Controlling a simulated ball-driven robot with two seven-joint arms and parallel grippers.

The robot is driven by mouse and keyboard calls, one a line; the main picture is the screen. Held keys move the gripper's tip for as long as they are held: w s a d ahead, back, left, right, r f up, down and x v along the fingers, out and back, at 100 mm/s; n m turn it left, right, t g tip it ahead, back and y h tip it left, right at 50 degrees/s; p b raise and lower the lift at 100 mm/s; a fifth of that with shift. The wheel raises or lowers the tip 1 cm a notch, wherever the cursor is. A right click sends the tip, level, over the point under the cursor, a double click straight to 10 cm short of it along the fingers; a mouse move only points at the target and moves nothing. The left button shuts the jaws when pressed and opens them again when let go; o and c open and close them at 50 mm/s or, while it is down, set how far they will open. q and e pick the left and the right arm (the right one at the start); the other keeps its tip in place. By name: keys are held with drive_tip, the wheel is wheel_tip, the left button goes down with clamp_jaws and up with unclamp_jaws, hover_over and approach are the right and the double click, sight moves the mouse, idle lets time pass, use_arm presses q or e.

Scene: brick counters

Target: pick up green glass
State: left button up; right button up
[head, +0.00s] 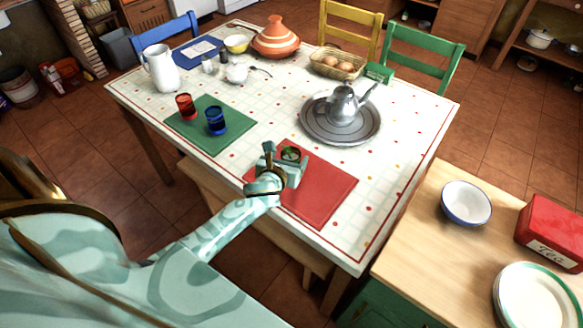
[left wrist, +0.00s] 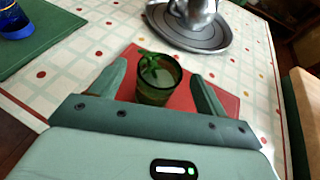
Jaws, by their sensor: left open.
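The green glass (left wrist: 157,80) stands upright on the red placemat (left wrist: 222,100), with green leaves in its mouth. In the head view the glass (head: 291,154) shows just past my left gripper (head: 285,160), which partly hides it. In the left wrist view my left gripper (left wrist: 158,85) is open, with one finger to each side of the glass. The glass sits between the fingers, and I see gaps on both sides of it. My right gripper is not in view.
A green placemat (head: 239,140) holds a red glass (head: 186,106) and a blue glass (head: 216,121) to the left. A silver teapot (head: 343,106) stands on a round metal tray (head: 313,129) behind the red placemat. A wooden counter (head: 428,222) is at the right.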

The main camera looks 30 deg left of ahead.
sight(294, 151)
use_arm(q)
drive_tip(key=x, duration=0.3)
drive_tip(key=shift+d+f+b, duration=0.1)
drive_tip(key=shift+f+b, duration=0.15)
drive_tip(key=shift+b, duration=0.15)
drive_tip(key=shift+r, duration=0.15)
drive_tip(key=c, duration=1.4)
